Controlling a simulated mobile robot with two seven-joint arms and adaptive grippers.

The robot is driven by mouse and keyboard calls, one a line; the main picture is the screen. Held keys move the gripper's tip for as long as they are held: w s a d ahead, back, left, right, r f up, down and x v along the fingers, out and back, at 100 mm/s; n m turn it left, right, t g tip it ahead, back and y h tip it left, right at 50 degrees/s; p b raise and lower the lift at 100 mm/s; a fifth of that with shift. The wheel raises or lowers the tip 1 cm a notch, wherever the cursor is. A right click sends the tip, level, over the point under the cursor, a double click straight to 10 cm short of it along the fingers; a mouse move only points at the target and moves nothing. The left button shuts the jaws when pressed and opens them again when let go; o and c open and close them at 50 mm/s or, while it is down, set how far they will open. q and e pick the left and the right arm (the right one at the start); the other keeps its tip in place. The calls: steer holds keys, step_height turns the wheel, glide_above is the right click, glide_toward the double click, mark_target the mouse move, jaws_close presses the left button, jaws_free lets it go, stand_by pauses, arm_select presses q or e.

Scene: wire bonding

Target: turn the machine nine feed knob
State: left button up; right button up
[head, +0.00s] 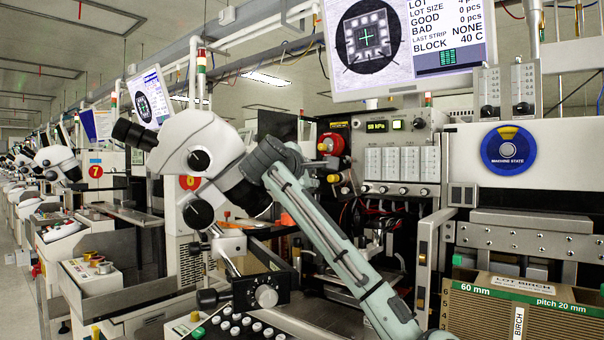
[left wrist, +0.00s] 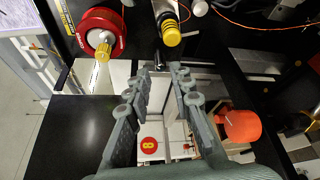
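My left gripper (left wrist: 165,68) is open in the left wrist view, its two fingers apart with a gap between the tips. A small dark stub (left wrist: 159,60) shows at that gap; I cannot tell whether the fingers touch it. No label names the feed knob. My right gripper is not seen.
A white microscope (head: 207,150) stands close left of my gripper. An orange-red rounded part (left wrist: 241,126) is right of the fingers in the wrist view. A monitor (head: 410,45) hangs above, and a cardboard lot box (head: 530,310) stands at lower right.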

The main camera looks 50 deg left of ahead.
arm_select(q)
steer(key=v, duration=0.6)
steer(key=shift+s+d, duration=0.2)
steer(key=shift+s, duration=0.2)
stand_by(0.4)
